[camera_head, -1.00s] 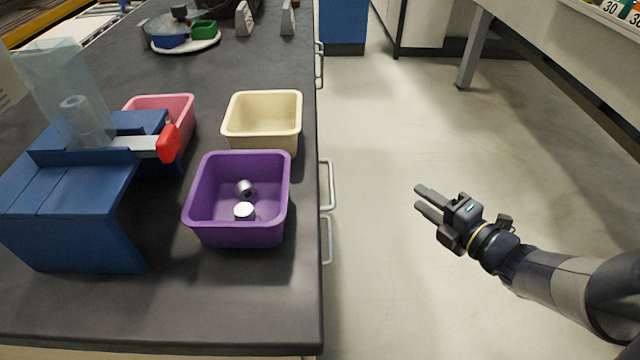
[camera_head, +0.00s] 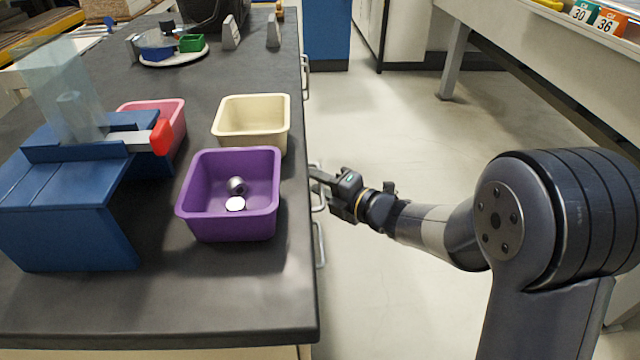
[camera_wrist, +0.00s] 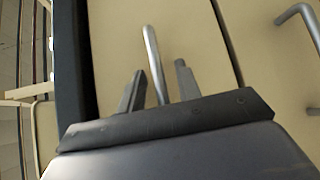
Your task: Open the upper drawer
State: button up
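The upper drawer's metal bar handle (camera_head: 319,203) is on the right side of the dark counter, partly hidden by my gripper (camera_head: 316,178) in the head view. In the wrist view, this handle (camera_wrist: 152,55) runs between the two fingers of my gripper (camera_wrist: 158,84), which are apart on either side of it. The upper drawer front (camera_wrist: 185,30) is beige and looks closed, next to the dark counter edge. The lower drawer's handle (camera_head: 320,245) also shows in the wrist view (camera_wrist: 303,20).
On the dark counter (camera_head: 250,290) stand a purple bin (camera_head: 230,222) with small round parts, a cream bin (camera_head: 250,138), a pink bin (camera_head: 175,115) and a blue fixture (camera_head: 75,230). The floor (camera_head: 400,120) right of the counter is clear beyond my arm.

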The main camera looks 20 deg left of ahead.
jog(key=shift+c, duration=0.3)
grip_shut()
jog(key=shift+d, duration=0.1)
